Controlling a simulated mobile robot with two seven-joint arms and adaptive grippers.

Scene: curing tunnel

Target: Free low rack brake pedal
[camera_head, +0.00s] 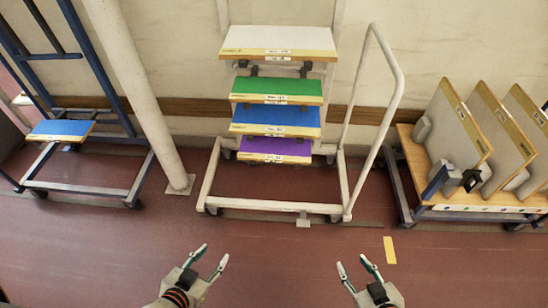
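A white wheeled rack (325,208) stands at the back wall with stacked colored boards on it. My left gripper (214,251) is open and empty above the floor, in front and left of the rack. My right gripper (351,260) is open and empty, in front and right of the pedal. Neither gripper touches the rack.
A blue-framed rack (83,191) with a blue board stands left, beyond a white post (145,90). A tall handle (378,125) rises at the white rack's right. A cart (415,160) with upright panels stands right. A yellow strip (389,250) lies on clear floor.

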